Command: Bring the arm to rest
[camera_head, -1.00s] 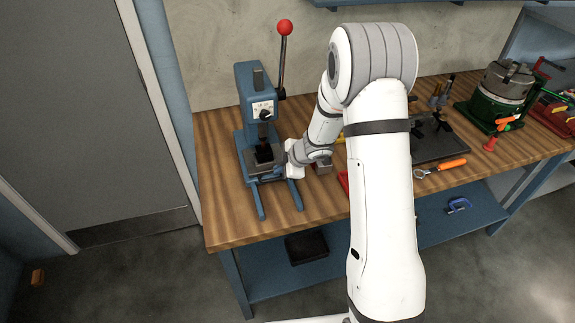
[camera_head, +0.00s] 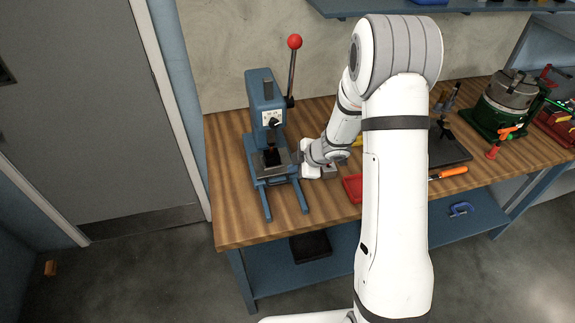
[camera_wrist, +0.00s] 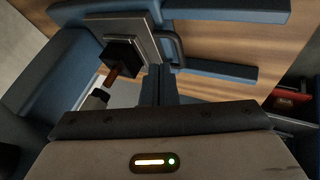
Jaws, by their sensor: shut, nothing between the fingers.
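My white arm reaches over the wooden workbench (camera_head: 232,215). My gripper (camera_head: 296,158) is at the right side of the blue arbor press (camera_head: 262,98), level with its small table. In the wrist view, the dark fingers of my gripper (camera_wrist: 161,80) are together, with nothing seen between them. They point toward the press table's plate (camera_wrist: 130,27). A black block (camera_wrist: 121,56) with a brown piece (camera_wrist: 112,77) is on that plate. I cannot tell whether the fingertips touch the plate's edge. My forearm hides part of the bench.
The press lever has a red knob (camera_head: 295,41). A red tray (camera_head: 353,187) lies right of my wrist, partly behind my arm. A dark plate (camera_head: 449,148), an orange-handled tool (camera_head: 452,172) and a green rotary fixture (camera_head: 497,108) stand farther right. The bench's left front corner is clear.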

